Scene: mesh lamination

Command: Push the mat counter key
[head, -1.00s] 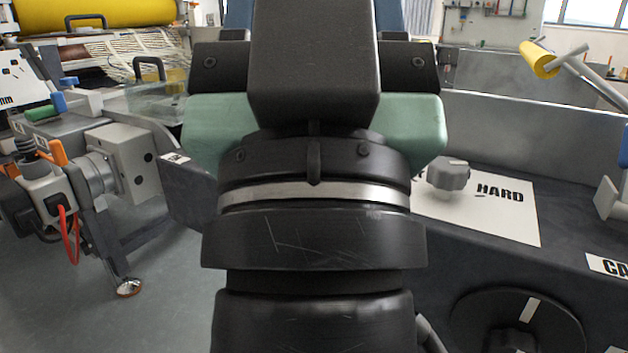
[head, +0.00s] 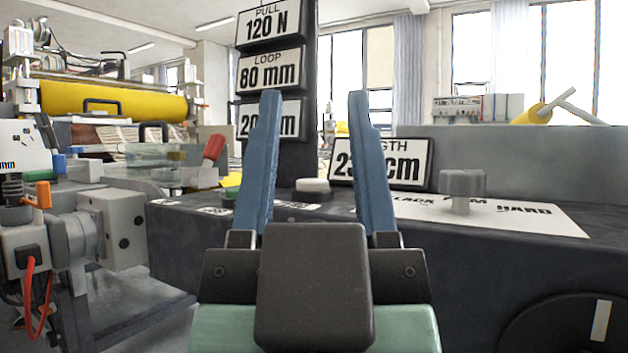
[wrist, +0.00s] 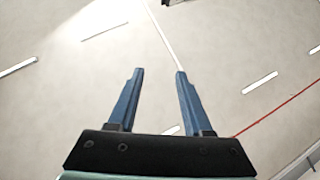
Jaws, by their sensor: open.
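My gripper (head: 315,112) is open and empty, its two blue fingers pointing up in the head view. In the wrist view my gripper (wrist: 158,75) shows against the ceiling, with nothing between the fingers. Behind the fingers, on the dark machine top, sit a pale round button (head: 312,186) and a green button (head: 232,192), partly hidden by the left finger. Small labels lie near them, too small to read. I cannot tell which of these, if any, is the mat counter key. The fingers appear apart from both buttons.
Signs reading 120 N (head: 268,24) and 80 mm (head: 268,72) hang on a dark post. A length sign (head: 412,166) is partly covered by the right finger. A grey knob (head: 462,188) stands on a white plate at right. A red-handled lever (head: 214,148) stands at left.

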